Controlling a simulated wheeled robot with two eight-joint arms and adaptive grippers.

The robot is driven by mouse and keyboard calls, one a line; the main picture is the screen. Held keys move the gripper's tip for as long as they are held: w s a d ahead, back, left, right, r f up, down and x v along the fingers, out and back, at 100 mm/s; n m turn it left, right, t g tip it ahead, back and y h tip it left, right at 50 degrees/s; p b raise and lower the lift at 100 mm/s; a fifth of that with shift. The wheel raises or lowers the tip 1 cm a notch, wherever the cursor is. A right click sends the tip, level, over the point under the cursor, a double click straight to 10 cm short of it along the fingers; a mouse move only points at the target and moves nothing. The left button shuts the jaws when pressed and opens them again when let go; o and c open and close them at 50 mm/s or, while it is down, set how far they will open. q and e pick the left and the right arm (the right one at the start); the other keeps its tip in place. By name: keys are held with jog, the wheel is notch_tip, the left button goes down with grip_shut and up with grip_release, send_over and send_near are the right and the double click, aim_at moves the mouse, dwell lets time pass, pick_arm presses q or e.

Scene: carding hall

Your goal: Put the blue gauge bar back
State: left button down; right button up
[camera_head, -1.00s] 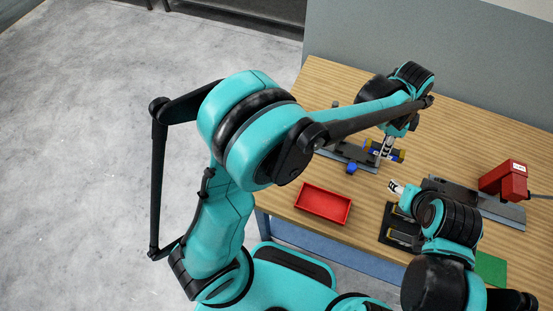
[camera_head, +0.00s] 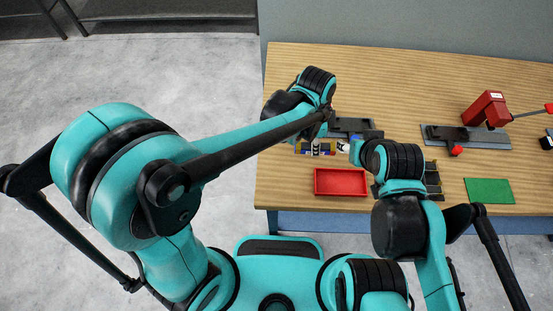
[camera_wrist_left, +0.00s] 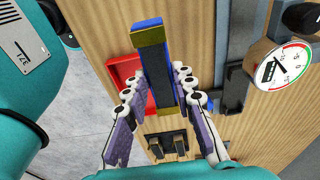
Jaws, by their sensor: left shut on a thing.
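The blue gauge bar (camera_wrist_left: 154,65), dark along one face with yellow ends, lies between the fingers of my left gripper (camera_wrist_left: 158,82) in the left wrist view. The gripper is shut on it and holds it above the table. In the head view, my left gripper (camera_head: 317,147) and the bar (camera_head: 302,148) are just behind the red tray. My right gripper (camera_head: 343,147) shows only as a pale tip beside the bar; its jaws are unclear. A black slotted rack (camera_head: 433,183) is partly hidden by my right arm. The rack (camera_wrist_left: 166,145) also shows below the bar in the wrist view.
The red tray (camera_head: 340,193) looks empty. A grey fixture (camera_head: 357,125) with a blue knob (camera_head: 356,142) stands behind my grippers. A green mat (camera_head: 489,190) lies front right. A dial gauge (camera_wrist_left: 278,65) is at the wrist view's right.

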pick_arm(q)
jog(key=b, duration=0.2)
send_over(284, 163)
jog(key=f, duration=0.5)
jog(key=shift+a+f, duration=0.3)
jog(key=shift+f, duration=0.05)
notch_tip(284, 163, down, 4)
jog(key=shift+f+b, duration=0.1)
jog(key=shift+b, duration=0.9)
jog(key=c, duration=1.3)
grip_release()
jog(key=shift+o, duration=0.2)
